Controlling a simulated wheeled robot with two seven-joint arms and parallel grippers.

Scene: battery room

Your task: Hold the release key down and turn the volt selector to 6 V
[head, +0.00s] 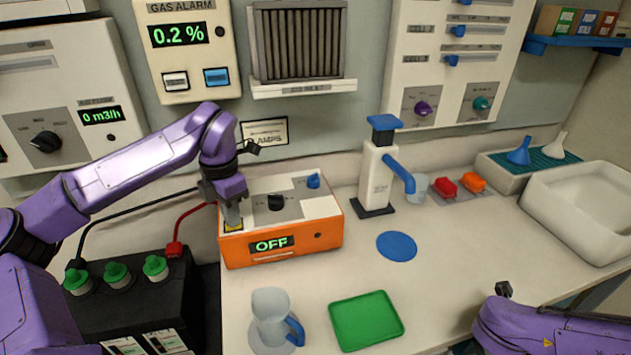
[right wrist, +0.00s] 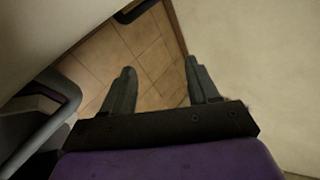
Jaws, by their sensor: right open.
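The orange charger box (head: 330,232) stands on the bench with its display (head: 271,244) reading OFF. On its pale top are a black knob (head: 276,202) and a blue knob (head: 313,181); their markings are too small to read. A yellow key (head: 234,227) lies at the top's front left corner, partly hidden by my left gripper (head: 232,221). That gripper points down with its fingers together, at the key and apparently touching it. My right gripper (right wrist: 162,85) is open and empty in the right wrist view, over tiled floor beside a pale surface.
A black battery (head: 125,310) with green caps stands left of the charger, with red and black cables. A dispenser (head: 376,180) stands right of the charger.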

